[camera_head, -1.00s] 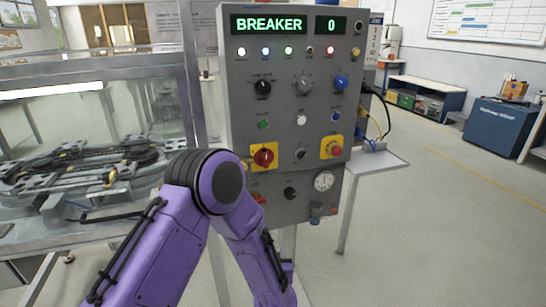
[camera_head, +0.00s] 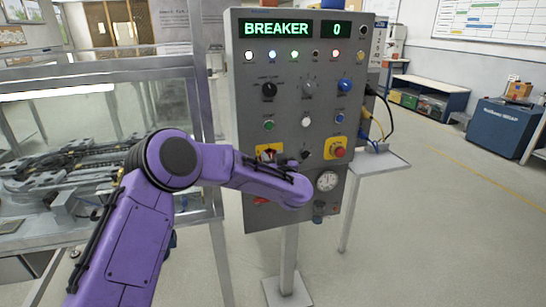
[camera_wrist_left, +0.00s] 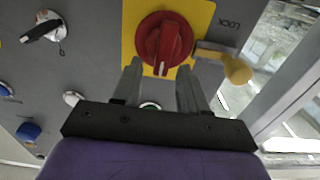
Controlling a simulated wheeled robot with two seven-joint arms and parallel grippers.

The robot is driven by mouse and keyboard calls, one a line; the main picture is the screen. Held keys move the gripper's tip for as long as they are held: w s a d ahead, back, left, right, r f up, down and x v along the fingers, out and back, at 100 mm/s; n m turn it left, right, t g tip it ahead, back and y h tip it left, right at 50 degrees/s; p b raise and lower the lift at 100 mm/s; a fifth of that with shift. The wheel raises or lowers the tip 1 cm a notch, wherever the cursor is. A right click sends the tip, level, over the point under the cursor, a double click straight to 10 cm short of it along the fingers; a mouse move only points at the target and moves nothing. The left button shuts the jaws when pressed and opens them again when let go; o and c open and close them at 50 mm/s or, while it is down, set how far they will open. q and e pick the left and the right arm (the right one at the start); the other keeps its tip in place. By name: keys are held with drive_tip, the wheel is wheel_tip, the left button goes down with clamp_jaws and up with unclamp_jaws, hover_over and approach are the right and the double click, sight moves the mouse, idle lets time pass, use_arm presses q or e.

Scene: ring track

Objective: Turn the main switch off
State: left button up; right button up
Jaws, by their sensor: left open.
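The main switch is a red rotary knob (camera_wrist_left: 164,42) on a yellow plate (camera_wrist_left: 200,14), with its raised bar nearly upright in the left wrist view. In the head view the yellow plate (camera_head: 261,151) shows on the grey panel (camera_head: 245,195), with the knob largely covered by my arm. My left gripper (camera_wrist_left: 160,73) is open, its fingers pointing at the panel on either side of the knob's lower part. I cannot tell whether they touch it. The hand is mostly hidden in the head view. My right gripper is not in view.
A brass-coloured lever (camera_wrist_left: 232,66) by the LOCK label sits close beside the knob. A red push button (camera_head: 339,152) on another yellow plate, a gauge (camera_head: 327,181) and several small knobs share the panel. A glazed machine enclosure (camera_head: 120,105) stands left; floor is free right.

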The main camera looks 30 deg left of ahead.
use_arm(q)
clamp_jaws()
idle(0.3)
drive_tip(key=n, duration=0.1)
drive_tip(key=n+b, duration=0.1)
drive_tip(key=n, duration=0.1)
drive_tip(key=shift+s+a+f, duration=0.15)
drive_tip(key=shift+s+a, duration=0.05)
drive_tip(key=shift+s, duration=0.1)
drive_tip(key=shift+s+a+f+n+b, duration=0.2)
drive_tip(key=shift+f+n+b, duration=0.2)
drive_tip(key=shift+n+b, duration=1.7)
drive_tip(key=shift+s+a+f+n+b, duration=0.35)
drive_tip(key=shift+n+b, duration=0.95)
drive_tip(key=shift+n, duration=1.55)
drive_tip(key=shift+s+a+f+n+b, duration=0.1)
drive_tip(key=shift+f+n+b, duration=0.4)
drive_tip(key=shift+n+b, duration=1.6)
drive_tip(key=shift+d+n+p, duration=0.1)
drive_tip(key=shift+n+p, duration=0.3)
drive_tip(key=shift+n, duration=0.05)
